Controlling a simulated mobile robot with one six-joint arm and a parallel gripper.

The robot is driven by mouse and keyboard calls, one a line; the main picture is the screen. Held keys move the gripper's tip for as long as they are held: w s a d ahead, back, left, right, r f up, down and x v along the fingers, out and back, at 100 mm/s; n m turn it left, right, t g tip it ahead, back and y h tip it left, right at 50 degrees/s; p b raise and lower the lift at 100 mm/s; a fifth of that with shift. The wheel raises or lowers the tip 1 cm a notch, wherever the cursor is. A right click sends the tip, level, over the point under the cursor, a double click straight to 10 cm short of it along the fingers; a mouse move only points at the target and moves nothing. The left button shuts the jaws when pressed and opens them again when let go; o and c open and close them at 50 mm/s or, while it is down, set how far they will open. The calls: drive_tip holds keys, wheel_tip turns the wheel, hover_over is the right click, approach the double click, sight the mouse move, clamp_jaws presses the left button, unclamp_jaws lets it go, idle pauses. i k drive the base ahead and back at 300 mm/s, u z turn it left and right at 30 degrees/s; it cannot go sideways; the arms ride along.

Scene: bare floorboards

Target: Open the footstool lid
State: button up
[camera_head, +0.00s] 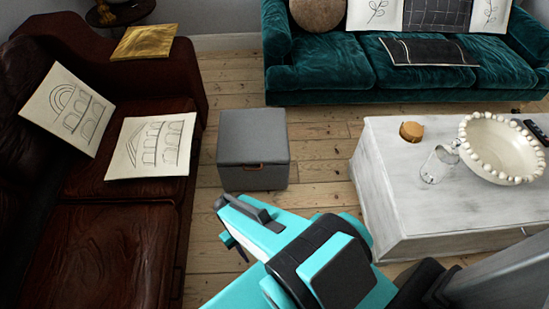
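The footstool (253,150) is a grey cube on the floorboards, between the brown sofa and the white table. Its lid (253,132) looks shut. My gripper (228,222) is at the end of my turquoise and black arm, in front of the footstool and nearer to the camera. It is apart from the footstool in the picture. My arm hides much of the gripper, and I cannot tell how far its fingers are apart.
A brown leather sofa (120,240) with cushions stands on the left. A white table (395,185) with a beaded bowl (495,165), a glass (436,165) and coasters (411,131) stands on the right. A teal sofa (335,75) is behind. Bare floor (312,150) lies beside the footstool.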

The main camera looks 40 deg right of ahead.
sight(258, 136)
drive_tip(key=z, duration=0.8)
drive_tip(key=k, duration=1)
drive_tip(key=i, duration=0.8)
